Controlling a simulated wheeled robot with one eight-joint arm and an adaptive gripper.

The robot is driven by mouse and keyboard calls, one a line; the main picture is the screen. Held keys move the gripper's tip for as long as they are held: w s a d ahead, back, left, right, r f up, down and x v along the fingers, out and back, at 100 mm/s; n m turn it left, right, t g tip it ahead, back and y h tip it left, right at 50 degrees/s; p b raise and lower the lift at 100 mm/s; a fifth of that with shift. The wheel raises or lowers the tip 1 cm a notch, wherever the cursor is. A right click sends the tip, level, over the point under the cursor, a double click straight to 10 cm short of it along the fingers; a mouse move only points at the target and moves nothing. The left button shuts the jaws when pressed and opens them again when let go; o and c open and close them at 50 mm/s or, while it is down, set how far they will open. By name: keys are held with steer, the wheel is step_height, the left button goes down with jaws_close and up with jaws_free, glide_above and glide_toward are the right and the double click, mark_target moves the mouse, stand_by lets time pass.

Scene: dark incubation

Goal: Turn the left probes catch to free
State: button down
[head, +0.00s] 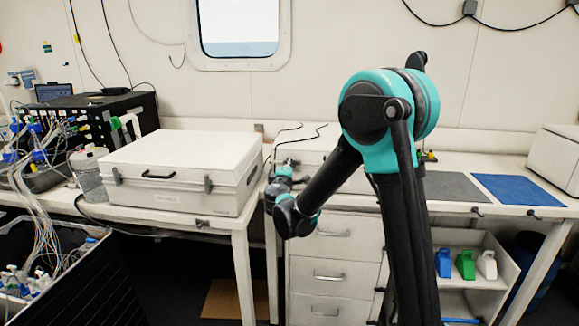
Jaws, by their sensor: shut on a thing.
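A white case (310,152) stands on the bench in the middle of the head view, partly hidden behind my arm. My gripper (286,166) is at the left part of this case's front. It is shut on what appears to be the left probes catch, which the jaws cover. The catch's angle cannot be made out, and the case's label and right side are hidden by my arm. A second white case (172,155) stands to the left, its lid down, with a dark handle, a left catch (117,175) and a right catch (207,184) on its front.
A clear jug (88,175) and a black rack (120,108) with many cables are at the left. A grey mat (450,186) and a blue mat (518,189) lie on the bench at the right. Drawers (330,272) are below my gripper.

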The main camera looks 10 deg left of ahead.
steer(key=shift+n, duration=0.4)
steer(key=c, duration=1.6)
jaws_free()
steer(key=shift+o, duration=0.2)
steer(key=s, duration=1.2)
steer(key=shift+a, duration=0.2)
